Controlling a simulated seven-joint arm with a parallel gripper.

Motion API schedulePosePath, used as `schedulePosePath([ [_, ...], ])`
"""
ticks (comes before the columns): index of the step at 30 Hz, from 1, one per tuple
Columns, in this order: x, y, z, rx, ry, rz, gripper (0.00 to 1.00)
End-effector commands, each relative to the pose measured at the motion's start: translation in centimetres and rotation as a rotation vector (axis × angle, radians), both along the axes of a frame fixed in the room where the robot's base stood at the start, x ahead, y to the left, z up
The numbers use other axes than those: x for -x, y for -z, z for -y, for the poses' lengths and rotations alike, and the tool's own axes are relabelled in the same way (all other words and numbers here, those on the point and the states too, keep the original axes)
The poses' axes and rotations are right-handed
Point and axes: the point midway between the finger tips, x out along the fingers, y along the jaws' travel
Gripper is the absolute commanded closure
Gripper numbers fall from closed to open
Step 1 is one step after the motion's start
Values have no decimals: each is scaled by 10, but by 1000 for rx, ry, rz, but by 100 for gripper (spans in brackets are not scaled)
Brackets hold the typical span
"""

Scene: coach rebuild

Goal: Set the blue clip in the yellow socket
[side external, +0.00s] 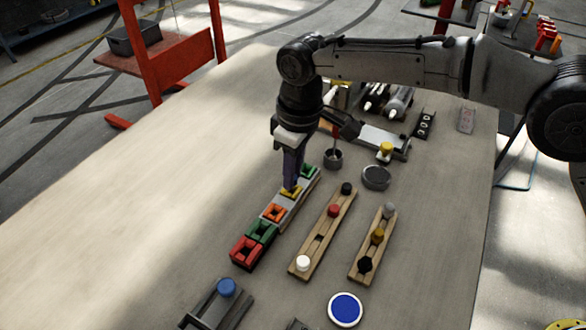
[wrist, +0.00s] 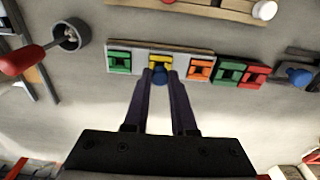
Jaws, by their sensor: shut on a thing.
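The yellow socket (side external: 291,192) sits in a row of coloured sockets on a pale strip, between a green socket (side external: 307,171) and an orange socket (side external: 273,212). It also shows in the wrist view (wrist: 159,60). My gripper (side external: 291,183) points down at the yellow socket. In the wrist view my gripper (wrist: 160,76) is shut on the blue clip (wrist: 160,78), which shows between the fingertips at the yellow socket's near edge. I cannot tell whether the clip is seated in it or just above. In the side view the fingers hide the clip.
Another green socket (side external: 262,231) and a red socket (side external: 246,252) continue the row. A blue knob (side external: 227,287) stands on a dark fixture nearby. Two wooden racks with pegs (side external: 318,238) (side external: 375,240) lie to the right. The table's left side is clear.

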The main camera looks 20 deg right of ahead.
Motion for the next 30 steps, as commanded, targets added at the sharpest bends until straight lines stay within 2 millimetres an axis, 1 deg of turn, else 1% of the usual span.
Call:
schedulePosePath([
  [9, 0, 5, 0, -1, 0, 1, 100],
  [23, 0, 6, 0, 0, 0, 0, 100],
  [30, 0, 9, 0, 1, 0, -1, 100],
])
